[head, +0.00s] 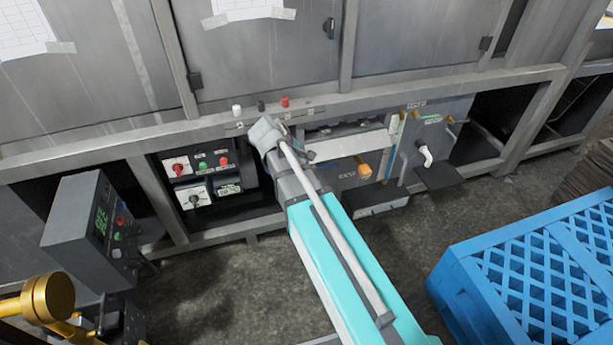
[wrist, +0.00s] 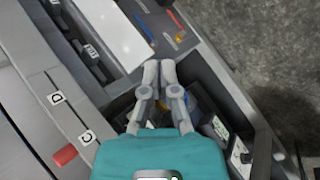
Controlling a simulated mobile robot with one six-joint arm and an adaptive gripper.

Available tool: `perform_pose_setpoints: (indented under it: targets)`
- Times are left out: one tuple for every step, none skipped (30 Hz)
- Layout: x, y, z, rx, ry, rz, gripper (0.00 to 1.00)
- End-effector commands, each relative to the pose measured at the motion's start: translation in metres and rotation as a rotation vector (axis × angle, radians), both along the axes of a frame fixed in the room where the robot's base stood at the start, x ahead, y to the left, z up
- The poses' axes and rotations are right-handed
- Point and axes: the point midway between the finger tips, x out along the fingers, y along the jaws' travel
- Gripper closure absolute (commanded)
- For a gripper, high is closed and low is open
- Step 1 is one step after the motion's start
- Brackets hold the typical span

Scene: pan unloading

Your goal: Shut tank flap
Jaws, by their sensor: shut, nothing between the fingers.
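A pale flat panel (head: 350,144) in the opening under the machine's rail looks like the tank flap, though I cannot be sure. It also shows in the wrist view as a white plate (wrist: 112,35) at the top, apparently tilted outward. My gripper (wrist: 160,68) is shut and empty, its fingertips just below and right of the white plate's lower end in the picture. I cannot tell whether they touch anything. In the head view my arm hides the fingers and part of the opening.
Switch boxes (head: 192,196) fill the bay at left. A white pipe (head: 424,155) stands over a dark plate (head: 448,177) at right. A blue crate (head: 535,265) stands on the floor at right. Red knob (wrist: 65,155) on the rail.

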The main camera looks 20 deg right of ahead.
Motion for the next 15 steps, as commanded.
perform_pose_setpoints:
  targets:
    - [0.007, 0.002, -0.018, -0.022, 0.002, 0.021, 1.00]
    - [0.010, 0.002, -0.023, -0.038, 0.005, 0.034, 1.00]
    - [0.014, 0.003, -0.029, -0.056, 0.008, 0.051, 1.00]
    - [0.017, 0.003, -0.033, -0.072, 0.011, 0.064, 1.00]
    - [0.020, 0.004, -0.037, -0.086, 0.015, 0.078, 1.00]
    - [0.024, 0.005, -0.043, -0.106, 0.018, 0.094, 1.00]
    - [0.027, 0.006, -0.047, -0.121, 0.021, 0.108, 1.00]
    - [0.030, 0.006, -0.051, -0.135, 0.024, 0.121, 1.00]
    - [0.034, 0.007, -0.057, -0.157, 0.028, 0.137, 1.00]
    - [0.037, 0.008, -0.061, -0.170, 0.031, 0.150, 1.00]
    - [0.040, 0.009, -0.065, -0.186, 0.033, 0.162, 1.00]
    - [0.044, 0.010, -0.070, -0.205, 0.038, 0.179, 1.00]
    - [0.047, 0.011, -0.074, -0.222, 0.042, 0.191, 1.00]
    - [0.050, 0.012, -0.079, -0.236, 0.045, 0.203, 1.00]
    - [0.054, 0.013, -0.084, -0.257, 0.051, 0.220, 1.00]
